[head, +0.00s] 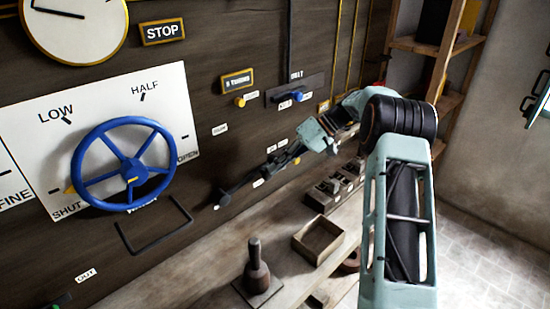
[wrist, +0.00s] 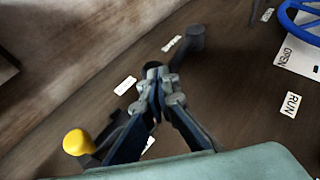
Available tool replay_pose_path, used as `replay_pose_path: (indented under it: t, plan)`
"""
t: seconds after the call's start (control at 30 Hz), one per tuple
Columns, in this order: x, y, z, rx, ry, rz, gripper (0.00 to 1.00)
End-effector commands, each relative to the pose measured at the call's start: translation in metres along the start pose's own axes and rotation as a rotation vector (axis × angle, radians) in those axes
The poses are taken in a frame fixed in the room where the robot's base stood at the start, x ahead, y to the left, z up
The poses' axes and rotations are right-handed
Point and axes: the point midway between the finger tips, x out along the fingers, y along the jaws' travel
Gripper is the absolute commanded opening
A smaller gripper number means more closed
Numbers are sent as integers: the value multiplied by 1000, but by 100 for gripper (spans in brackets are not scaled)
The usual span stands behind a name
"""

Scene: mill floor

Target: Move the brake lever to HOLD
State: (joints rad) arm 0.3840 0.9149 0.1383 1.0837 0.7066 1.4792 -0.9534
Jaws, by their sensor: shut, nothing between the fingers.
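A dark lever with a round knob (head: 223,200) projects from the dark board, low and right of the blue wheel. It looks like the brake lever, though I cannot read HOLD on the small labels around it. In the wrist view a dark knob (wrist: 195,36) shows just beyond my fingertips. My gripper (wrist: 158,78) is shut and empty, with its tips close to the lever; I cannot tell whether they touch. In the head view my gripper (head: 262,171) reaches down-left along the board, and its dark fingers blend with the lever. White labels (wrist: 125,85) (wrist: 172,43) flank the tips.
A blue wheel (head: 125,165) stands left, with a black bar handle (head: 155,243) beneath it. A yellow knob (wrist: 77,142) is near my fingers. Below, the bench holds an open wooden box (head: 318,240), a dark bottle-shaped object (head: 257,270) and a tray of blocks (head: 335,187).

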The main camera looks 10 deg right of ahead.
Motion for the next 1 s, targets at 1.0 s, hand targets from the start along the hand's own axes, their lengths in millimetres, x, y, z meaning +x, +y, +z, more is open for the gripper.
replay_pose_path:
  t: [1.0]
  plan:
    - [20,19,10,22,1,-46,0]
